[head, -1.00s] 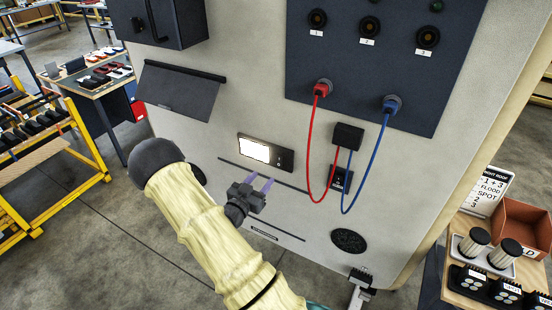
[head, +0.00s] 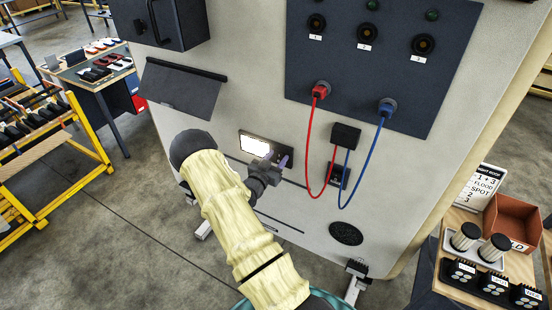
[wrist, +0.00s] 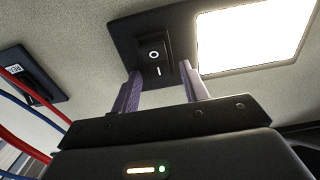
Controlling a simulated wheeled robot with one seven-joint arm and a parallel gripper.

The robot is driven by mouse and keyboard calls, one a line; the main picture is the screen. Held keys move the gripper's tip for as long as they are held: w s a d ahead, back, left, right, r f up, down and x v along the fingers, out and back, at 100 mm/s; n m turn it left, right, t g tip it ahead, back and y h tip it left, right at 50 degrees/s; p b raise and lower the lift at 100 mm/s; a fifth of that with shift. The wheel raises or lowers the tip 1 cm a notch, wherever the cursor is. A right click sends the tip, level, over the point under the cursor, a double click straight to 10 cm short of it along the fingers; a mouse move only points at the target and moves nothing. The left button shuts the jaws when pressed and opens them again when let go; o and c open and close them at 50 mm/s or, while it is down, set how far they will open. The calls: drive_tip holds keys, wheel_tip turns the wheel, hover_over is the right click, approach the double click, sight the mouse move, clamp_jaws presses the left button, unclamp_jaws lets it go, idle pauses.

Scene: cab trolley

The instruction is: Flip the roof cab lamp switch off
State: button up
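The cab lamp (head: 256,146) is a dark plate on the pale wall with a bright, lit panel. In the wrist view the lit panel (wrist: 252,37) is at the upper right, and a black rocker switch (wrist: 154,58) marked with a circle and a bar is left of it. My gripper (head: 278,159) is in front of the lamp's right end and partly hides it in the head view. In the wrist view its two purple fingers (wrist: 163,88) are apart with nothing between them, just below the switch. I cannot tell whether they touch the plate.
A red cable (head: 309,160) and a blue cable (head: 364,160) hang in loops right of my gripper. They run from a dark socket panel (head: 372,70) to a black box (head: 345,134). A hinged dark flap (head: 185,88) is at the upper left.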

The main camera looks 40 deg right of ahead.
drive_tip(key=c, duration=0.8)
drive_tip(key=shift+f+b, duration=0.3)
drive_tip(key=shift+b, duration=0.75)
drive_tip(key=shift+c, duration=0.2)
drive_tip(key=shift+a+f+t+h+b, duration=0.1)
drive_tip(key=shift+t+h+b, duration=0.25)
drive_tip(key=shift+b, duration=0.65)
drive_tip(key=shift+f+h+b, duration=0.1)
drive_tip(key=shift+h+b, duration=0.25)
drive_tip(key=shift+b, duration=0.55)
drive_tip(key=h+b, duration=0.1)
drive_tip(key=b, duration=0.4)
drive_tip(key=t+h+b, duration=0.1)
drive_tip(key=b, duration=0.4)
drive_tip(key=shift+a+f+h, duration=0.15)
drive_tip(key=shift+f+h, duration=0.2)
drive_tip(key=shift+h, duration=0.05)
drive_tip(key=shift+s+r+t+b, duration=0.1)
drive_tip(key=shift+r+t+b, duration=0.15)
drive_tip(key=shift+b, duration=0.2)
drive_tip(key=o, duration=1)
